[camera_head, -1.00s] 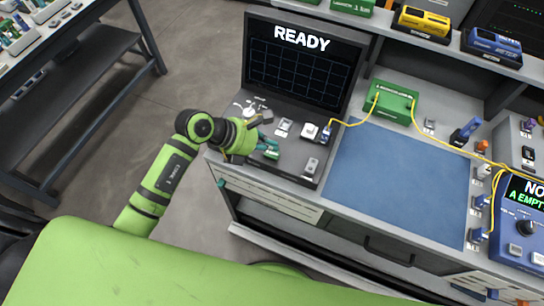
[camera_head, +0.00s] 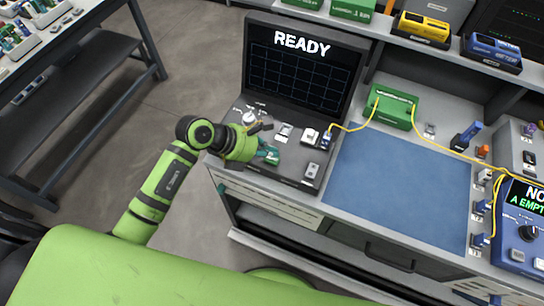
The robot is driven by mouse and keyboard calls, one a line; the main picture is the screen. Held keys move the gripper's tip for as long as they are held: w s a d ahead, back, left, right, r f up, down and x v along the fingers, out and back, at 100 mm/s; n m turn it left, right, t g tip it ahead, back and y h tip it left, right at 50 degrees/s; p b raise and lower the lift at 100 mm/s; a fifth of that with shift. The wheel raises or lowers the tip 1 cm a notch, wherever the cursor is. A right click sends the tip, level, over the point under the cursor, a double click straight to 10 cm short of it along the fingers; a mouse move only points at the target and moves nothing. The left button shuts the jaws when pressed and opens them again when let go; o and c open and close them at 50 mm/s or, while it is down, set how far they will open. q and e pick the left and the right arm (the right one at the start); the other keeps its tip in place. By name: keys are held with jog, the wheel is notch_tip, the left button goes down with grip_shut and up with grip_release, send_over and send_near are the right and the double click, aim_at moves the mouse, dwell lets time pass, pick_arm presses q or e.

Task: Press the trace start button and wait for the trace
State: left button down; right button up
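The trace machine (camera_head: 302,74) stands at the back of the bench. Its dark screen shows the word READY over an empty grid, with no trace line. Its control deck (camera_head: 285,172) lies in front of the screen and carries a white round knob (camera_head: 249,118) and several small grey-white switches or ports. I cannot tell which of these is the start button; it may be hidden by my gripper. My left gripper (camera_head: 270,155) is over the left front of the deck, its teal fingertips pointing right. Its finger gap is too small to judge. My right gripper is out of view.
A yellow fibre runs from a blue connector (camera_head: 326,138) on the deck to a green box (camera_head: 391,105). A blue mat (camera_head: 399,190) lies clear to the right. A blue meter (camera_head: 521,230) stands at the right edge. A shelf with several boxes runs behind.

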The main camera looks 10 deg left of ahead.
aim_at(269, 160)
pick_arm(q)
jog(key=shift+f, duration=0.1)
dwell(0.4)
jog(key=shift+f+b, duration=0.3)
jog(key=shift+b, duration=0.05)
jog(key=shift+f+b, duration=0.35)
jog(key=shift+f, duration=0.15)
dwell(0.5)
jog(key=shift+r, duration=0.1)
jog(key=shift+r+p, duration=0.75)
jog(key=shift+r, duration=0.05)
notch_tip(269, 160, up, 5)
jog(key=p, duration=0.4)
jog(key=shift+r, duration=0.1)
dwell(0.3)
